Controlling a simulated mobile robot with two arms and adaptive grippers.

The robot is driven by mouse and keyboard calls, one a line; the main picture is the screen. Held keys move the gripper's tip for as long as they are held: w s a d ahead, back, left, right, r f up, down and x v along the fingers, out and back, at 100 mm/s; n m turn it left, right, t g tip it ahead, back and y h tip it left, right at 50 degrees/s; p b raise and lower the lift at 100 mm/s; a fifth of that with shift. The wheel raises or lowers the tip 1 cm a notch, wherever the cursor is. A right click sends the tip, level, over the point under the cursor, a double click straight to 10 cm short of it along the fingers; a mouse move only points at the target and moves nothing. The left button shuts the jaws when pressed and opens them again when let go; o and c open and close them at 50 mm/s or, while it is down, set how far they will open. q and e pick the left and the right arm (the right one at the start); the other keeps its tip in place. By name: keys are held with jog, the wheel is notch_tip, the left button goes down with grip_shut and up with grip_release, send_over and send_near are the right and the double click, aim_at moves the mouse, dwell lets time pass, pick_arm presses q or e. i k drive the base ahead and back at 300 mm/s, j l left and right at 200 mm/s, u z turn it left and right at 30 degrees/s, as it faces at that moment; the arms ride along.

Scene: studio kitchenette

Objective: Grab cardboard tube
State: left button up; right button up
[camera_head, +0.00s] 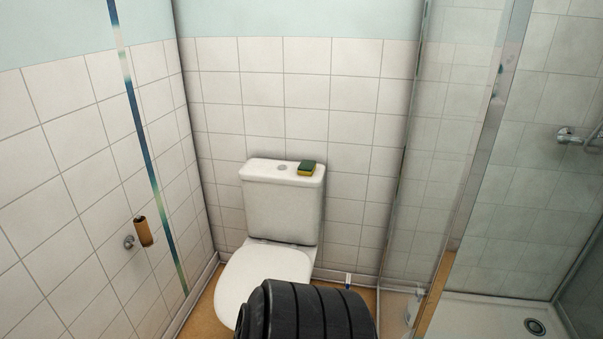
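A brown cardboard tube (145,234) sits on a small metal holder (129,242) on the tiled left wall, left of the toilet. It is slightly tilted, and its dark open end faces up. Neither of my grippers is in view, so I cannot tell their state.
A white toilet (262,275) stands in the corner, with a green and yellow sponge (306,168) on its cistern. A black ribbed part, possibly mine, covers the bottom centre. A glass shower screen (435,150) and shower tray (480,318) are at right. Little orange floor shows.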

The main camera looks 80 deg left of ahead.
aim_at(142, 229)
jog(key=u, duration=3.85)
